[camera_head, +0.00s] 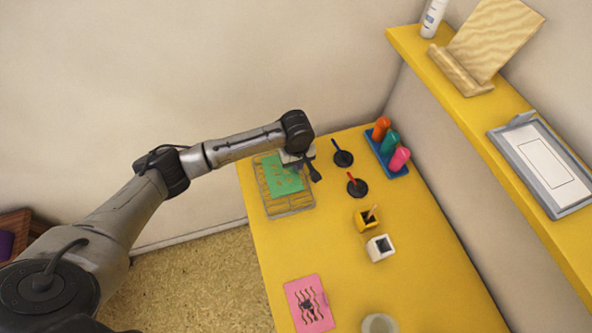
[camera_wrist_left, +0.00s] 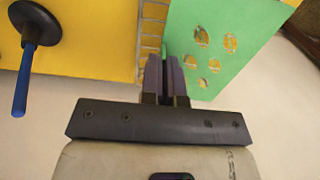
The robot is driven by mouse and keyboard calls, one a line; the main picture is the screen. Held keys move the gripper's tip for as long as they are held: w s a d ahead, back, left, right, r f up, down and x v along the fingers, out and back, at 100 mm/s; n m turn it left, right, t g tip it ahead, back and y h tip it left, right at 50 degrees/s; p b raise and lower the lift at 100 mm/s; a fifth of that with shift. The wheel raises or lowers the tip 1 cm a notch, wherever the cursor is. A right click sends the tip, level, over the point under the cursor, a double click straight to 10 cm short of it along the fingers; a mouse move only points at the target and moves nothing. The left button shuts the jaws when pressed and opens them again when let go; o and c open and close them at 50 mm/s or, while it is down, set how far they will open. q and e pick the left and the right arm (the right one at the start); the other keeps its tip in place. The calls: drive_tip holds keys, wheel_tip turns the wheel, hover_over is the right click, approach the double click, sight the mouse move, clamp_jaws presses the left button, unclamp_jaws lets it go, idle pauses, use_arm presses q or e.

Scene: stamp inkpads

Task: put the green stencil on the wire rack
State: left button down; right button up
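The green stencil (camera_head: 284,180) is a flat sheet with cut-out holes. In the head view it shows over the wire rack (camera_head: 291,211). In the left wrist view the stencil (camera_wrist_left: 240,42) slants to the right of the fingers, with its left edge running to the narrow gap between them. My left gripper (camera_head: 310,165) is at the stencil's right side. Its fingers (camera_wrist_left: 166,75) are close together and appear shut on the stencil's edge; the contact is partly hidden. Whether the stencil touches the rack cannot be told. My right gripper is not in view.
Two black discs with a blue (camera_head: 340,157) and a red (camera_head: 356,187) handle stand right of the rack. A blue tray (camera_head: 398,169) holds coloured bottles. Two small pots (camera_head: 380,248) and a pink stencil (camera_head: 309,305) are nearer. The table's middle left is clear.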

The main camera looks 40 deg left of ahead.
use_arm(q)
drive_tip(key=shift+f+b, duration=0.65)
drive_tip(key=shift+f, duration=1.45)
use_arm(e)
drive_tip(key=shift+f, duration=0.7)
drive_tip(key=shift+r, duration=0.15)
use_arm(q)
drive_tip(key=c, duration=1.8)
unclamp_jaws()
drive_tip(key=shift+f, duration=0.1)
drive_tip(key=o, duration=0.4)
drive_tip(key=shift+o, duration=0.2)
